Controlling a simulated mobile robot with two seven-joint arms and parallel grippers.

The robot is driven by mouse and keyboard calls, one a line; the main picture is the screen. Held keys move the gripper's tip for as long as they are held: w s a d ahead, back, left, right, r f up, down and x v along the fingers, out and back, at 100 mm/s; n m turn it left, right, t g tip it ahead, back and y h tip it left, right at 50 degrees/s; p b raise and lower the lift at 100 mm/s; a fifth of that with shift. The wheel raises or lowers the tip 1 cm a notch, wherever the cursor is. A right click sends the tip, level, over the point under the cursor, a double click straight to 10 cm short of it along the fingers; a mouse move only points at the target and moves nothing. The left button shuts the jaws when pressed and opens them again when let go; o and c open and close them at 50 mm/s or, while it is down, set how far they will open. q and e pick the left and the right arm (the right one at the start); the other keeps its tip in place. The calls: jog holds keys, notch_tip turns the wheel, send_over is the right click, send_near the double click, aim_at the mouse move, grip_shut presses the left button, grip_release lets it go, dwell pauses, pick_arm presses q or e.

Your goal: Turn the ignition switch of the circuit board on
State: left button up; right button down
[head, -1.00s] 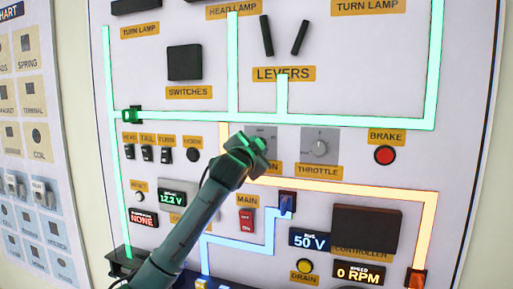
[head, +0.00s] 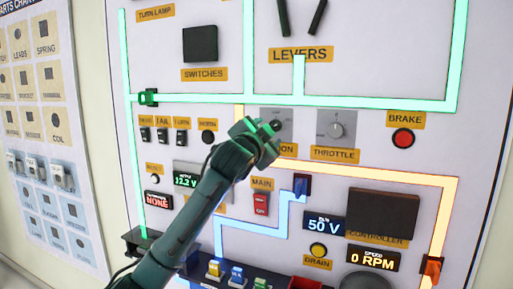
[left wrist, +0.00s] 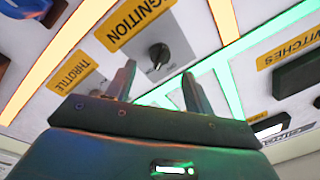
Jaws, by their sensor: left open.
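The ignition switch is a dark knob (left wrist: 158,56) on a grey plate, beside the yellow IGNITION label (left wrist: 135,22) in the left wrist view. In the head view, its grey plate (head: 285,114) shows just behind my left gripper (head: 268,137), which partly covers the label. My left gripper, also in the left wrist view (left wrist: 158,86), is open and empty. The knob shows beyond the gap between its fingers, and the fingers look apart from it. I cannot tell the knob's set position. My right gripper is not in view.
The throttle knob (head: 336,130) sits right of the ignition plate. The red brake button (head: 402,138), red main switch (head: 261,204) and small toggle switches (head: 163,135) are nearby. Glowing green, orange and blue lines cross the white board. A parts chart (head: 43,110) hangs at left.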

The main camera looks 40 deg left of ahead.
pick_arm(q)
jog(key=b+v, duration=0.1)
jog(key=v, duration=0.6)
jog(key=shift+s+b, duration=0.3)
jog(key=shift+s, duration=0.05)
jog(key=shift+w+d+f, duration=0.1)
jog(key=shift+d+f, duration=0.05)
jog(key=shift+f, duration=0.05)
jog(key=d+f+g+h, duration=0.15)
jog(key=d+f, duration=0.25)
jog(key=f, duration=0.7)
jog(key=d+f+g+h, duration=0.1)
jog(key=d+f+h, duration=0.25)
jog(key=f, duration=0.75)
jog(key=d+f+g+h, duration=0.1)
jog(key=d+f, duration=0.3)
jog(key=f, duration=0.7)
jog(key=s+d+f+n+g+h, duration=0.1)
jog(key=s+d+f, duration=0.4)
jog(key=s+f, duration=0.6)
jog(key=s+d+f+n+g+h, duration=0.1)
jog(key=s+d+f, duration=0.4)
jog(key=s+f, duration=0.6)
jog(key=shift+s+d+n+g, duration=0.25)
jog(key=shift+s+n+g, duration=0.35)
jog(key=shift+n+g, duration=0.3)
